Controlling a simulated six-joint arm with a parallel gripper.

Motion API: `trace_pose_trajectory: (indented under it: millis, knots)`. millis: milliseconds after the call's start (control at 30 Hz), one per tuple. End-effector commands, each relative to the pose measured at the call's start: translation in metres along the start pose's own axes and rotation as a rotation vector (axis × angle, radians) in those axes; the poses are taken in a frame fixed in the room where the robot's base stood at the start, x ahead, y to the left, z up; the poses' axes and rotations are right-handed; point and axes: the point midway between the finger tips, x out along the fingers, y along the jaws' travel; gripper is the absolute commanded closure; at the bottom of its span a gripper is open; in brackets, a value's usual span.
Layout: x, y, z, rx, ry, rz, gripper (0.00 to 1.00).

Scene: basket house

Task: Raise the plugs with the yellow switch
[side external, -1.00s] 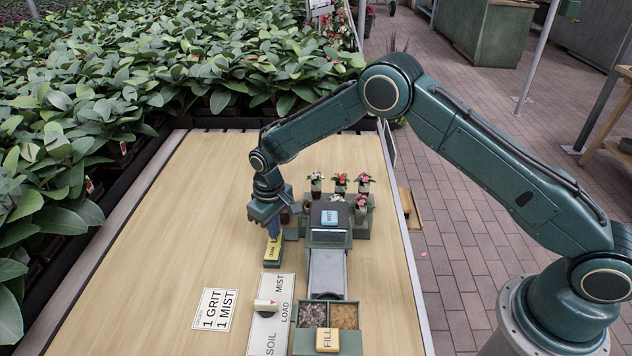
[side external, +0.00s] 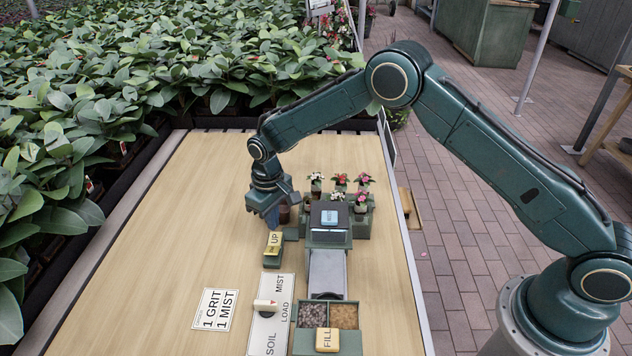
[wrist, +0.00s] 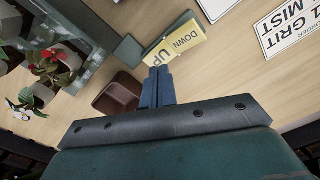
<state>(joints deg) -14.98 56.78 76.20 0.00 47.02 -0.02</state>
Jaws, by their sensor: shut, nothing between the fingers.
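The yellow switch (side external: 274,243) sits on a small green base left of the dark machine. Its word UP shows in the side view; both UP and DOWN show on it in the wrist view (wrist: 176,40). My gripper (side external: 273,222) is shut and empty just above and behind the switch. In the wrist view its blue fingertips (wrist: 157,72) are close to the UP end; contact cannot be told. Small flowering plants (side external: 340,183) stand in a green holder behind the machine; I cannot tell whether these are the plugs.
A brown pot (wrist: 115,95) stands close beside my fingers. The dark machine (side external: 330,217) with a blue-labelled top is right of the switch. A selector panel (side external: 268,325), a FILL button (side external: 327,340) and a recipe card (side external: 214,310) lie in front. The bench's left side is clear.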

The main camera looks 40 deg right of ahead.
Motion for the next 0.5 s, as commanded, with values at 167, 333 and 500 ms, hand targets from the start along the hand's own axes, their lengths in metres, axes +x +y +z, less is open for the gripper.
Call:
trace_pose_trajectory:
  millis: [167, 333, 500]
  knots:
    - [-0.01, 0.0, 0.0, 0.0, 0.0, 0.0, 1.0]
    - [-0.02, 0.0, 0.0, 0.0, 0.001, 0.0, 1.0]
    - [-0.029, 0.0, 0.0, 0.0, 0.001, 0.0, 1.0]
